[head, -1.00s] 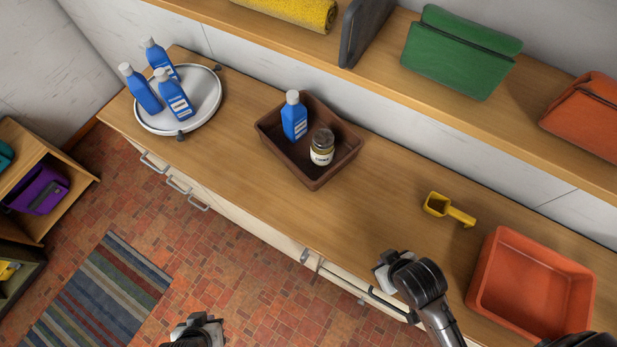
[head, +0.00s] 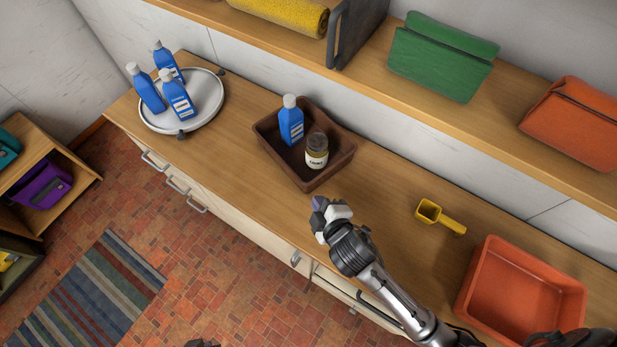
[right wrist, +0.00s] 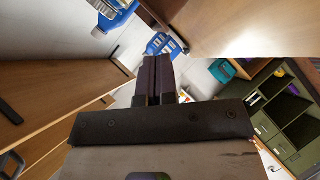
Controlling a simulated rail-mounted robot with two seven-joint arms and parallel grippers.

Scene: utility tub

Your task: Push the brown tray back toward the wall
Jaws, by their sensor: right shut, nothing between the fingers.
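The brown tray (head: 279,161) stands on the wooden counter, with a gap between its back rim and the wall. A blue bottle (head: 291,124) and a dark-lidded jar (head: 316,152) stand upright in it. My right gripper (head: 317,204) is just in front of the tray's near corner, apparently not touching it. Its fingers are shut and empty, as the right wrist view also shows (right wrist: 157,82). I cannot clearly make out the tray in that view. Only a sliver of my left gripper (head: 203,343) shows at the bottom edge of the head view; its fingers are hidden.
A round white tray (head: 205,112) with several blue bottles stands left on the counter. A yellow scoop (head: 438,216) and an orange-red bin (head: 465,301) are to the right. A shelf (head: 430,107) with bags overhangs the back. The counter between brown tray and scoop is clear.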

